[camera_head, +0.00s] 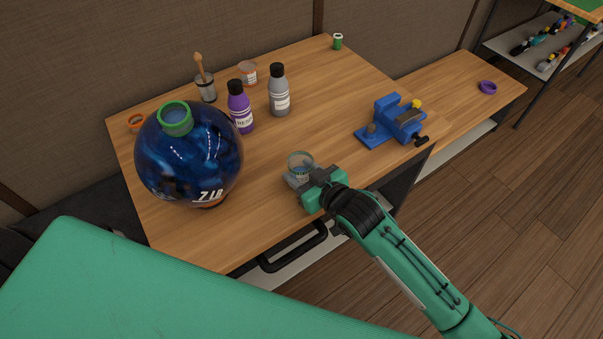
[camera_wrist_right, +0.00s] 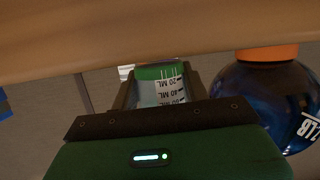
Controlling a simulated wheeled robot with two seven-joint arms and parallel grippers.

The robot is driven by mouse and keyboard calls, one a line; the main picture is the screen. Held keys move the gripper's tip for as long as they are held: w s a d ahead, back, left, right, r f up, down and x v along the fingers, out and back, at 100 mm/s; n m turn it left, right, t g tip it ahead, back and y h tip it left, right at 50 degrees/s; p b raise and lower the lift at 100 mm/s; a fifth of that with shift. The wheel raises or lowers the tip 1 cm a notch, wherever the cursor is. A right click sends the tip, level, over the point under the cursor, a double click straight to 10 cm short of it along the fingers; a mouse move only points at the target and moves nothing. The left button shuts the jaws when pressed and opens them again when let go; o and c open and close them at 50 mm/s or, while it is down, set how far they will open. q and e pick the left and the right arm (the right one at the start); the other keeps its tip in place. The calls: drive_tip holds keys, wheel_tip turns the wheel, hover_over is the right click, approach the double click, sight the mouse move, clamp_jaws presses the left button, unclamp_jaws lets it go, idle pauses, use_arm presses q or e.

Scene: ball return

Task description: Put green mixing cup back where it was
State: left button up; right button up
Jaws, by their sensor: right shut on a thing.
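The green mixing cup (camera_head: 301,160) is a small clear cup with a green rim, near the front of the wooden table. My right gripper (camera_head: 301,180) is shut on it from the front right. In the right wrist view, which looks upside down, the cup (camera_wrist_right: 162,88) shows between the fingers, with a green band and ML markings. The cup looks about upright. I cannot tell whether its base touches the table. The fingers hide its lower part in the head view. My left gripper is not in view.
A blue bowling ball (camera_head: 190,160) with a green-rimmed piece (camera_head: 175,118) on top stands left of the cup. Purple (camera_head: 240,110) and grey (camera_head: 279,92) bottles stand behind. A blue vise (camera_head: 392,122) is at right. The table (camera_head: 345,85) is clear between the grey bottle and vise.

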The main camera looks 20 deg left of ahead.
drive_tip(key=shift+f, duration=0.5)
drive_tip(key=shift+f, duration=0.2)
drive_tip(key=o, duration=1)
drive_tip(key=shift+r, duration=0.1)
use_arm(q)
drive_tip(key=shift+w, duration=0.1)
use_arm(e)
drive_tip(key=shift+d+r, duration=0.1)
drive_tip(key=shift+r, duration=0.1)
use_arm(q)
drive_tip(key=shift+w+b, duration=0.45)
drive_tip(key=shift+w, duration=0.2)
use_arm(e)
drive_tip(key=v, duration=1.2)
